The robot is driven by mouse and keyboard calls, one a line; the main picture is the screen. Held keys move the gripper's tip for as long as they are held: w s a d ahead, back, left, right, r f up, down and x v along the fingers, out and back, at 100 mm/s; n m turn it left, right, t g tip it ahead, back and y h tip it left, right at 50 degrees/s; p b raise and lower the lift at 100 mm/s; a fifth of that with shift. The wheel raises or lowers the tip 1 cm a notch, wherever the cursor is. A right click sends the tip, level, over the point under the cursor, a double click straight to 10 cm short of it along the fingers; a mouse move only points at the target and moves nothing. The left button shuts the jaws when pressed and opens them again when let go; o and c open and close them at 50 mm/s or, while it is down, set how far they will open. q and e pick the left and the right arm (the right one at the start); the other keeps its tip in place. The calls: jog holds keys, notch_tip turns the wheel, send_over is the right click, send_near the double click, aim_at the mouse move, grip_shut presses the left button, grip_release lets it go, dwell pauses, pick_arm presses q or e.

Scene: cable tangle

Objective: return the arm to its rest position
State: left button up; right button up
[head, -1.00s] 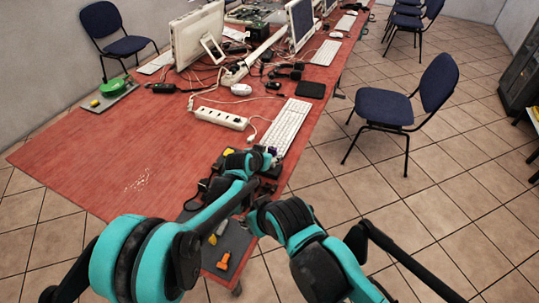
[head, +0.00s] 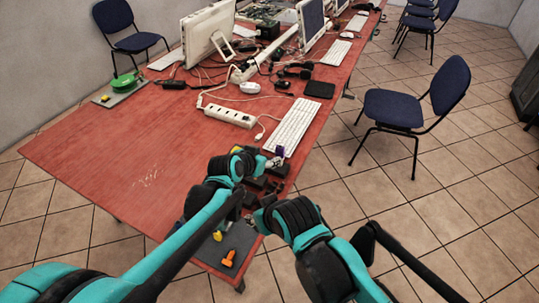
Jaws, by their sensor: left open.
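My left arm (head: 195,232) comes in from the lower left and reaches over the near right part of the red table (head: 130,150). Its gripper (head: 272,161) is open, small in view, close to the near end of the white keyboard (head: 292,126). I see nothing held in it, and whether it touches anything is unclear. My right arm (head: 300,225) is bent at the lower right, beside the table edge; I cannot make out its gripper.
A grey mat with an orange tool (head: 229,258) lies at the near table corner. A white power strip (head: 229,115), cables and monitors (head: 210,33) stand farther back. A blue chair (head: 405,108) is right of the table. The table's left front is clear.

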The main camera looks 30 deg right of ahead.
pick_arm(q)
jog(key=s+a+r+n+t+y, duration=0.1)
jog(key=s+a+r+n+y, duration=0.15)
jog(key=a, duration=1.15)
jog(key=s+a+r+n+y, duration=0.2)
jog(key=a+n, duration=0.1)
jog(key=a, duration=1.1)
jog(key=s+a+f+n+y, duration=0.2)
jog(key=s+a, duration=0.4)
jog(key=a, duration=0.3)
jog(key=s+a+f+n+y, duration=0.2)
jog(key=s+a+n, duration=0.1)
jog(key=s+a, duration=0.4)
jog(key=shift+a, duration=0.95)
jog(key=shift+f, duration=0.1)
